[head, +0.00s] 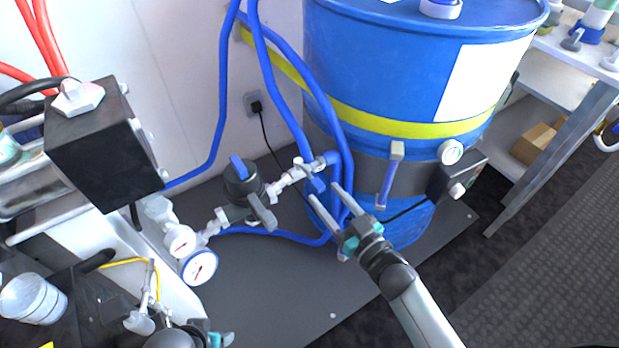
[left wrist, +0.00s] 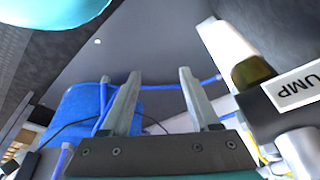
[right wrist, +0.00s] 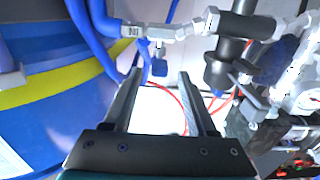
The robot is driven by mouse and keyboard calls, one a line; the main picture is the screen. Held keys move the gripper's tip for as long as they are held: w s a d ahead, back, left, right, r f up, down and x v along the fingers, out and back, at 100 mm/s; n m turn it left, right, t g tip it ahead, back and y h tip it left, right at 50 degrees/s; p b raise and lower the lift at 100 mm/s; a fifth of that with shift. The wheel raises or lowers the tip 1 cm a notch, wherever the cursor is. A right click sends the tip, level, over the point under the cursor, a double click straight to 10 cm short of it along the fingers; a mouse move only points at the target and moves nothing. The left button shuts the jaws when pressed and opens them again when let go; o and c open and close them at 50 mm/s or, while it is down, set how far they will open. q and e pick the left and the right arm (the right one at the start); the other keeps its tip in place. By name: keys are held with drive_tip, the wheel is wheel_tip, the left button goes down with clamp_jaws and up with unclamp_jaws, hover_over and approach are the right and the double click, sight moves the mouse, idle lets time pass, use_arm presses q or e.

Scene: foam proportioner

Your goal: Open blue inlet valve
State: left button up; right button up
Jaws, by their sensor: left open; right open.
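A small blue lever (head: 315,182) sits on the silver fittings in front of the blue drum, where a blue hose joins. In the right wrist view a blue lever (right wrist: 143,60) hangs below the fitting, close to the fingertips. My right gripper (head: 325,191) is open, its fingers at the blue lever; I cannot tell whether they touch it. Its open fingers also show in the right wrist view (right wrist: 160,73), with nothing clamped. My left gripper (left wrist: 156,74) is open and empty; only part of its arm shows at the head view's bottom edge.
The blue drum (head: 400,60) with a yellow band stands behind. A dark valve with a blue top (head: 240,170) and pressure gauges (head: 198,267) lie left of the lever. A black box (head: 104,146) stands farther left. Blue hoses (head: 265,75) hang nearby.

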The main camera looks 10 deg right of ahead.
sight(315, 182)
drive_tip(key=b+x, duration=0.1)
drive_tip(key=x, duration=0.4)
drive_tip(key=shift+w+a+b, duration=0.1)
drive_tip(key=shift+w+b, duration=0.2)
use_arm(q)
drive_tip(key=shift+t, duration=0.4)
drive_tip(key=shift+w+d+r+b, duration=0.1)
drive_tip(key=shift+w+r+b, duration=0.15)
drive_tip(key=shift+r, duration=1.1)
drive_tip(key=shift+w+r+b, duration=0.1)
drive_tip(key=shift+w+r, duration=0.25)
drive_tip(key=shift+r, duration=0.95)
use_arm(e)
drive_tip(key=shift+x, duration=1.05)
clamp_jaws()
